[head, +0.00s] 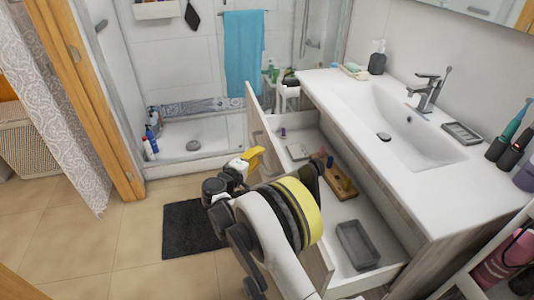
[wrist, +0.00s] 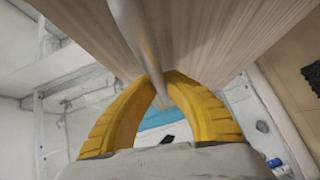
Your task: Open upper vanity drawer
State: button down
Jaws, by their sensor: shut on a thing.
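The upper vanity drawer (head: 346,209) is pulled out from under the white sink top, and its inside shows in the head view. Its front panel (head: 262,130) faces left and is partly hidden by my arm. My gripper (head: 252,160) is at the outer side of that front. In the wrist view its yellow fingers (wrist: 162,90) are closed around the metal bar handle (wrist: 135,35) of the wood-grain drawer front. The handle is hidden in the head view.
The drawer holds a grey tray (head: 357,244), a wooden tray (head: 340,184) and small items. The white sink top (head: 330,100) stands above it. A dark mat (head: 190,228) lies on the tiled floor. A shower with a blue towel (head: 244,50) is behind. Floor at left is clear.

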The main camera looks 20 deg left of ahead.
jog(key=shift+s+a, duration=0.15)
jog(key=shift+a, duration=0.2)
jog(key=c, duration=1.4)
grip_release()
jog(key=v, duration=1.2)
